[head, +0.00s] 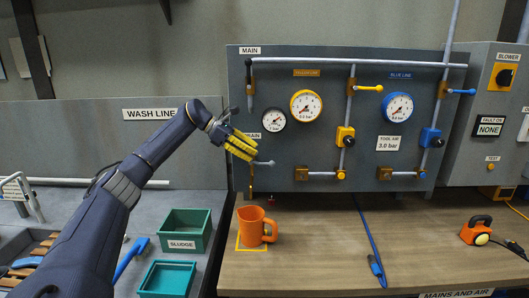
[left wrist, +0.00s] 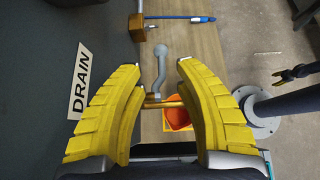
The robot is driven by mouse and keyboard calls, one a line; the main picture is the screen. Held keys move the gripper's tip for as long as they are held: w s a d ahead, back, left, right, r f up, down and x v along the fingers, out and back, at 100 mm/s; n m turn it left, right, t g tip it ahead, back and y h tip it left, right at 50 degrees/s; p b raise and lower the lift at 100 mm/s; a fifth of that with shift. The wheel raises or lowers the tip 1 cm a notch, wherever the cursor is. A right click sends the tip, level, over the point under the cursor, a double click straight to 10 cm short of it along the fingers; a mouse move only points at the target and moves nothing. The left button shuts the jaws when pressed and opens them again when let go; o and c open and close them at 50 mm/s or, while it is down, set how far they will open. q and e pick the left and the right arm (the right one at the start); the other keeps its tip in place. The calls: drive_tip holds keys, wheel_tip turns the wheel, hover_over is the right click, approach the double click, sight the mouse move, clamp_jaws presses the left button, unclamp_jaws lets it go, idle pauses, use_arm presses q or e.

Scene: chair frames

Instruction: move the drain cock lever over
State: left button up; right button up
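The drain cock lever (head: 263,163) is a small grey handle at the left edge of the dark panel, just under the partly hidden DRAIN label (head: 254,136). My left gripper (head: 246,150), with yellow ribbed fingers, is in front of it in the head view. In the left wrist view the left gripper (left wrist: 159,66) is open, one finger on each side of the grey lever (left wrist: 160,68), with visible gaps on both sides. Contact does not show. The brass stem by the lever's lower end is partly visible.
An orange jug (head: 252,227) stands on the wooden bench below the drain. Green bins (head: 185,230) are left of it. Gauges, pipes and yellow and blue valve levers fill the panel to the right. A blue hose (head: 368,235) lies on the bench.

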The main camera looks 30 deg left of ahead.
sight(271, 163)
use_arm(q)
drive_tip(key=x, duration=0.8)
drive_tip(key=shift+d+f, duration=0.1)
drive_tip(key=shift+d, duration=0.2)
drive_tip(key=shift+a, duration=0.15)
drive_tip(key=shift+c, duration=0.5)
clamp_jaws()
